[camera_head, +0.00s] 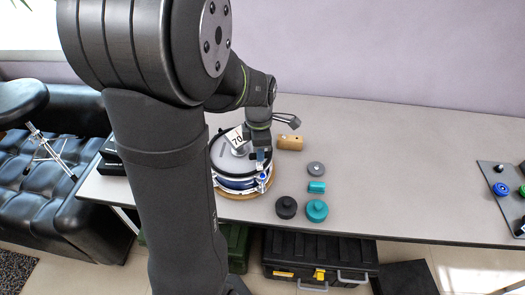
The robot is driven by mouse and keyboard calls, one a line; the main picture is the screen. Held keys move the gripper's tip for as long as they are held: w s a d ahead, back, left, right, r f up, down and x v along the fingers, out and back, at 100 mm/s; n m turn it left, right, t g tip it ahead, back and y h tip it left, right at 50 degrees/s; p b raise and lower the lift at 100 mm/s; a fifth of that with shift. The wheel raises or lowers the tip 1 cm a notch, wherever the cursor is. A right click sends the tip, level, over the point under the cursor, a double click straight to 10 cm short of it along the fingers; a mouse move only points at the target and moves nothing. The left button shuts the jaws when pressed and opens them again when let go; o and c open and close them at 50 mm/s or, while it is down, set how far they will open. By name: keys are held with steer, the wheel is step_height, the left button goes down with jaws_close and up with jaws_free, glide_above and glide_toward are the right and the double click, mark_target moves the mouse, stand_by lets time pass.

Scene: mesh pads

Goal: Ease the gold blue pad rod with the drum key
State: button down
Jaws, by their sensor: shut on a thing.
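The round practice pad (228,160) stands on the table left of centre, partly behind my arm. It has a grey mesh top, a blue band and a gold-brown base rim. My gripper (261,158) points down over the pad's right front edge. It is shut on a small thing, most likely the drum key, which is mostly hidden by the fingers. Just below the fingertips, a small blue-and-white fitting (262,179) shows at the rim, apparently the blue-marked rod. I cannot tell whether the key is seated on it.
A tag reading 70 (236,138) stands at the pad. To the right are a wooden block (291,143), grey disc (316,169), teal block (317,187), black knob (286,207) and teal knob (316,211). A dark board (497,176) lies far right; the table between is clear.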

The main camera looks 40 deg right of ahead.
steer(key=w+a+r+m, duration=0.3)
steer(key=w+a+m, duration=0.9)
steer(key=m, duration=0.9)
steer(key=shift+a+r, duration=0.2)
steer(key=shift+r, duration=0.15)
steer(key=shift+f, duration=0.1)
steer(key=shift+f, duration=3.25)
steer(key=c, duration=2)
jaws_free()
steer(key=shift+f, duration=0.1)
jaws_close()
